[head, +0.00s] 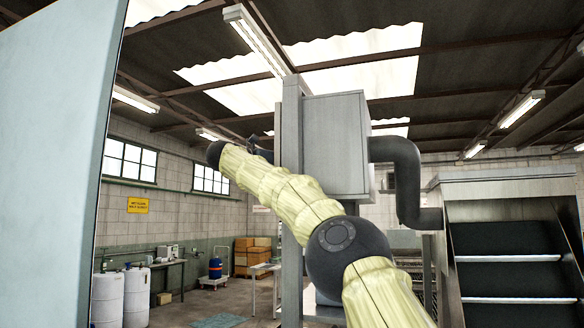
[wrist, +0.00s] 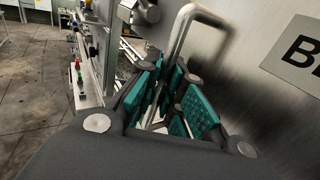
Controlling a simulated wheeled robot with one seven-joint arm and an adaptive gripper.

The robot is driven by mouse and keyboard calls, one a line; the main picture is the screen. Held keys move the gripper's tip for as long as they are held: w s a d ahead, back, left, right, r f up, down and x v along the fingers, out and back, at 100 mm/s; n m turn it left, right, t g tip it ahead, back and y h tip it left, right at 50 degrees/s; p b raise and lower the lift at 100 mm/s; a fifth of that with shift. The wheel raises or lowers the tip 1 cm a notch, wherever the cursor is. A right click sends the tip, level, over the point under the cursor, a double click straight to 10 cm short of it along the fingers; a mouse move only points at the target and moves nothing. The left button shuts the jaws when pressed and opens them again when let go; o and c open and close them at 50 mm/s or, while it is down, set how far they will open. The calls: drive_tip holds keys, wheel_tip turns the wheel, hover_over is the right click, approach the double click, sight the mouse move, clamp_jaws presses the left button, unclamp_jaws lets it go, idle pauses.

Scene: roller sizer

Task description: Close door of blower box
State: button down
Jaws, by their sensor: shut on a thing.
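In the wrist view, my gripper (wrist: 168,98) has its teal-padded fingers around a bent metal bar handle (wrist: 183,28). The handle stands out from a brushed-steel door (wrist: 245,70) bearing a label that begins with "B" (wrist: 300,48). The exact pad contact is partly hidden by the fingers. In the head view, the grey blower box (head: 338,145) stands beyond my arm. My gripper shows small and dark (head: 263,146) at the left of a narrow upright steel part beside the box. How far the door stands open is hard to tell from here.
A large pale panel (head: 50,165) fills the left foreground. A dark curved pipe (head: 405,175) leaves the box's right side toward a stepped machine (head: 510,245). White drums (head: 120,298) stand at lower left. The wrist view shows control buttons (wrist: 78,65) and open floor (wrist: 35,90) at left.

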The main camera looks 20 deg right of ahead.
drive_tip(key=shift+f, duration=0.2)
drive_tip(key=c, duration=1.5)
unclamp_jaws()
drive_tip(key=shift+s, duration=0.1)
drive_tip(key=shift+a+r, duration=0.1)
drive_tip(key=shift+r, duration=0.05)
drive_tip(key=v, duration=1.2)
